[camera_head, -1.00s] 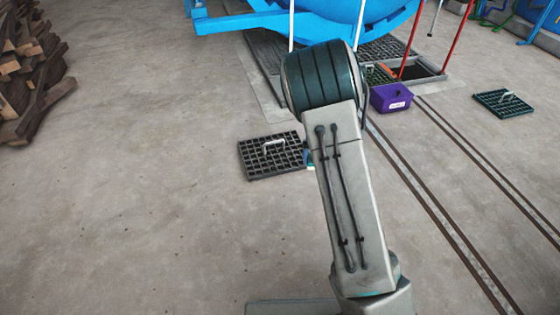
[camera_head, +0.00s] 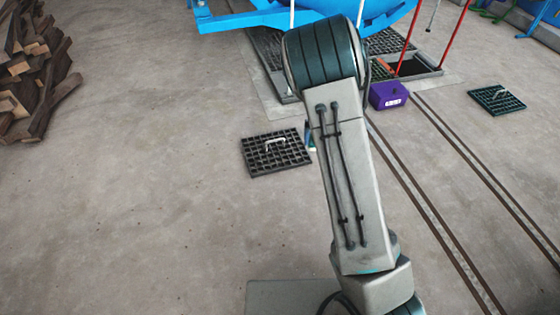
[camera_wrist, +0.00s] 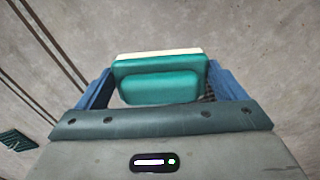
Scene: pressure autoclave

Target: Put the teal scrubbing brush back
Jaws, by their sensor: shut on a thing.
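The teal scrubbing brush (camera_wrist: 160,80) shows in the wrist view, with a pale cream edge along its far side. It lies between the two blue fingers of my gripper (camera_wrist: 160,90), which is shut on it. In the head view my arm hides most of the gripper and brush; only a small bit of blue and teal shows beside the arm, near the dark grate. A purple box (camera_head: 388,96) with a white label stands on the floor beyond my arm, to its right. I cannot tell what is inside it.
A dark grate with a pale handle (camera_head: 275,152) lies left of my arm. Another grate (camera_head: 497,99) lies at the right. Floor pits with gratings and red poles (camera_head: 452,38) are under the blue vessel (camera_head: 250,20). Rails run at right; stacked wood (camera_head: 32,75) stands left.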

